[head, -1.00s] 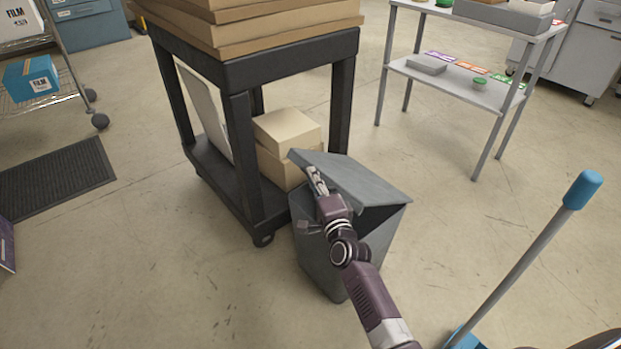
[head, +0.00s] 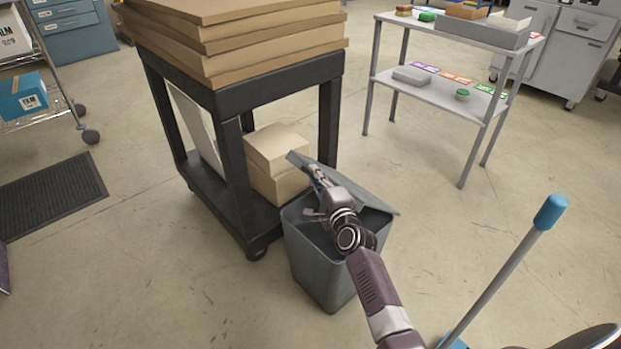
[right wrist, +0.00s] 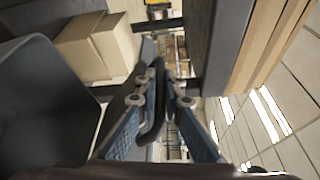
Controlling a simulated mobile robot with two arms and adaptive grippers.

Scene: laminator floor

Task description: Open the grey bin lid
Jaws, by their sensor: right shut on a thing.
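The grey bin (head: 318,268) stands on the floor beside the black cart. Its grey lid (head: 366,194) is tilted up, and the dark inside of the bin shows below it. My right gripper (head: 318,174) is at the lid's raised edge, shut on it. In the right wrist view the fingers (right wrist: 160,110) close on a dark, curved edge of the lid, and the bin's open mouth (right wrist: 45,110) shows at the left. My right forearm hides part of the lid and the rim. My left gripper is not in view.
The black cart (head: 240,165) with stacked brown boards (head: 235,40) and cardboard boxes (head: 275,160) stands close behind and left of the bin. A blue-tipped handle (head: 505,265) rises at the right. A grey shelf table (head: 440,95) stands farther back.

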